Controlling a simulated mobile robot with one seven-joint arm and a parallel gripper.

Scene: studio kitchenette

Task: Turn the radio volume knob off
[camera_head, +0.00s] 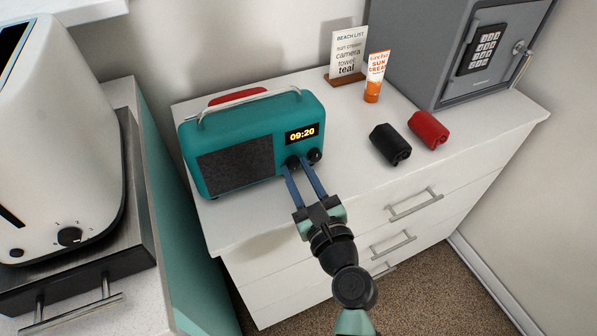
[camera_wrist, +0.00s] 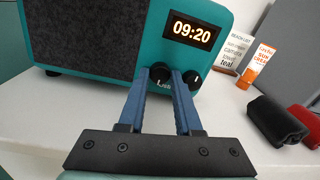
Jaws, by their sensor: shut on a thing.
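The teal radio (camera_head: 240,135) stands on the white dresser, its display (camera_head: 301,134) lit with 09:20. Two dark knobs sit below the display: the left knob (camera_head: 291,162) and the right knob (camera_head: 314,155). My gripper (camera_head: 298,170) reaches the radio's front with its blue fingers on either side of the left knob. In the wrist view, my gripper (camera_wrist: 160,74) is shut on the left knob (camera_wrist: 160,75), and small lettering below it is partly hidden. The right knob (camera_wrist: 192,77) is just right of the right finger and shows a white mark.
On the dresser top (camera_head: 345,195), a black roll (camera_head: 389,145) and a red roll (camera_head: 428,130) lie to the right. A sun cream tube (camera_head: 376,77), a list sign (camera_head: 347,55) and a grey safe (camera_head: 440,50) stand behind. A white toaster (camera_head: 60,140) is at left.

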